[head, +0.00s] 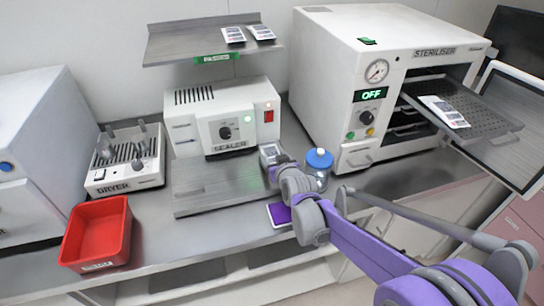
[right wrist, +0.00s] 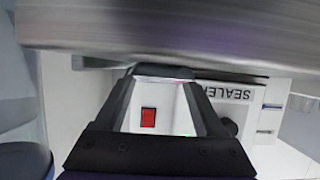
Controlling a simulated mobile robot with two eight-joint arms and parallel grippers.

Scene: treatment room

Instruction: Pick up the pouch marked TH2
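Two white pouches with dark print lie on the wall shelf, one on the left (head: 233,34) and one on the right (head: 261,32). Another pouch (head: 446,111) lies on the steriliser's pulled-out tray (head: 488,117). A small white and grey pouch-like piece (head: 269,152) shows at the tip of my right gripper (head: 275,171), by the sealer's front right. Their marks are too small to read. In the right wrist view the gripper (right wrist: 163,80) is close to a blurred metal surface; its grip is unclear. My left gripper is out of view.
The sealer (head: 225,112) with its metal plate (head: 215,190) stands mid-counter. A blue-lidded jar (head: 319,163) is close right of my gripper. A purple pad (head: 279,214) lies in front. The dryer (head: 125,172) and red bin (head: 97,232) are left; the steriliser (head: 340,75) is right.

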